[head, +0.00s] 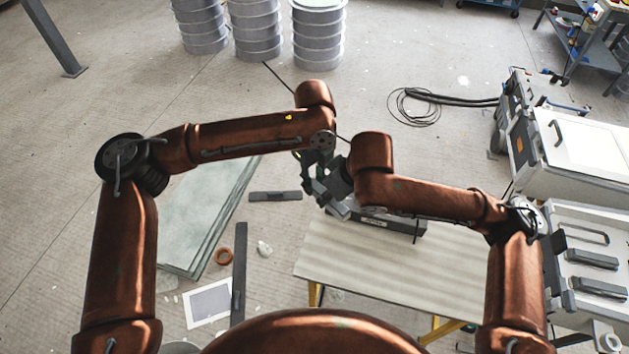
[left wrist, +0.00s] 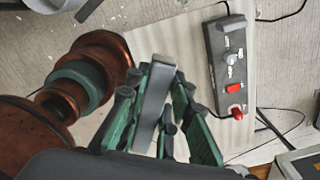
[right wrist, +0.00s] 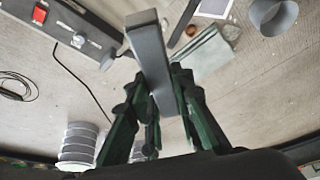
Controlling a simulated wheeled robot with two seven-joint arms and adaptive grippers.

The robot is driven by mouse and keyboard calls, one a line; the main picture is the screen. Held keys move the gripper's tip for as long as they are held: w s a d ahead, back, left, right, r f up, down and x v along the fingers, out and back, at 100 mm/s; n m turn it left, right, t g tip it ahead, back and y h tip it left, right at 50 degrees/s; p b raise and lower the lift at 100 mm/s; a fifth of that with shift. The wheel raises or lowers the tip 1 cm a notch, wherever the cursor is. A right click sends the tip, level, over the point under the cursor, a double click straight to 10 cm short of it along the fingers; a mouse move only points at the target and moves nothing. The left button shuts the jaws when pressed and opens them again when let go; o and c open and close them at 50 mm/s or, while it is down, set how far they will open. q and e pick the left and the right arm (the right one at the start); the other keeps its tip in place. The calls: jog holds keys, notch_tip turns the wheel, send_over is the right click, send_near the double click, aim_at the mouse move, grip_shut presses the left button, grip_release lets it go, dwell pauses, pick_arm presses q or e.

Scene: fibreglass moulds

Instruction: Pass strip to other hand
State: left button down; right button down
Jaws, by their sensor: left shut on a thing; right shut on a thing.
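The strip, a plain grey bar, shows in the left wrist view (left wrist: 152,105) between the fingers of my left gripper (left wrist: 160,115). In the right wrist view the strip (right wrist: 148,55) stands between the fingers of my right gripper (right wrist: 158,105). Both grippers are shut on it. In the head view my left gripper (head: 322,180) is above the far edge of the table, with a short pale end of the strip (head: 340,208) showing beside it. My right gripper is mostly hidden there behind my right arm.
A dark control box (left wrist: 228,65) with red controls lies on the pale table (head: 400,265), below the grippers. Glass-like sheets (head: 205,215) and dark bars lie on the floor at left. Grey drums (head: 318,40) stand at the back. White-topped equipment (head: 580,150) stands at right.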

jog(key=c, duration=1.9)
grip_release()
jog(key=shift+s+a, duration=0.25)
jog(key=shift+a, duration=0.05)
jog(key=o, duration=0.3)
jog(key=shift+w+d, duration=0.1)
